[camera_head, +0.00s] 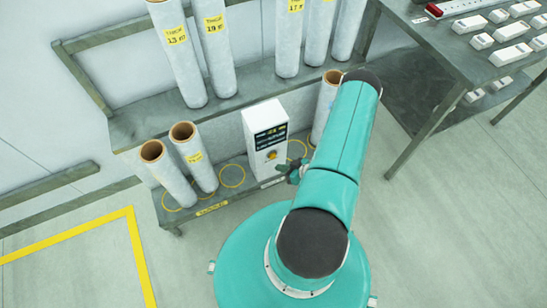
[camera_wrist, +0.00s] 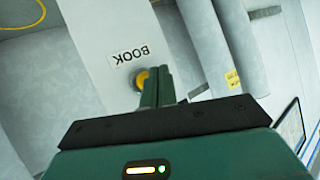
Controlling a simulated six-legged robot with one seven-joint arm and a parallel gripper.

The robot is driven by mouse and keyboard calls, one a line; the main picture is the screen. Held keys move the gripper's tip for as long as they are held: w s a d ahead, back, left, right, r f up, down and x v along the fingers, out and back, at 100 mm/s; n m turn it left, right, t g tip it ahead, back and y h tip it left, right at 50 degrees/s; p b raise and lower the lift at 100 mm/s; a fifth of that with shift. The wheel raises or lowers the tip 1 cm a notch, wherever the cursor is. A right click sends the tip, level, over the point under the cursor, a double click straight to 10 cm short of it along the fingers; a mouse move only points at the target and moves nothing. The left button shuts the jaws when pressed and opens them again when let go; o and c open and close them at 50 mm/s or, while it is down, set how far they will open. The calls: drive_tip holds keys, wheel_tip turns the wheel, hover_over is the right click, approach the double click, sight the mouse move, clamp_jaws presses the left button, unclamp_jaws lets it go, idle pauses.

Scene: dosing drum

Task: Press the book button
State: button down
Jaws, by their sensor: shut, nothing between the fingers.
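A white box (camera_head: 262,128) with a dark display (camera_head: 271,137) stands on the lower shelf. Its round yellow-orange button (camera_head: 271,156) is on the front, below the display. In the wrist view the button (camera_wrist: 140,79) sits beside a label (camera_wrist: 131,56) reading BOOK, seen upside down. My gripper (camera_head: 292,173) is just right of and below the button in the head view. In the wrist view my gripper (camera_wrist: 161,72) is shut and empty, its fingers covering part of the button's right side. I cannot tell whether the fingertips touch it.
Two open rolls (camera_head: 168,173) lean on the lower shelf left of the box, and another roll (camera_head: 326,105) stands right of it. Tall labelled rolls (camera_head: 176,52) stand on the upper shelf. A table (camera_head: 440,50) with white devices is at the right. The floor at left is clear.

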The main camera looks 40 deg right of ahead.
drive_tip(key=s, duration=0.1)
drive_tip(key=s+a, duration=0.1)
drive_tip(key=shift+s, duration=0.4)
drive_tip(key=shift+d, duration=0.1)
idle(0.5)
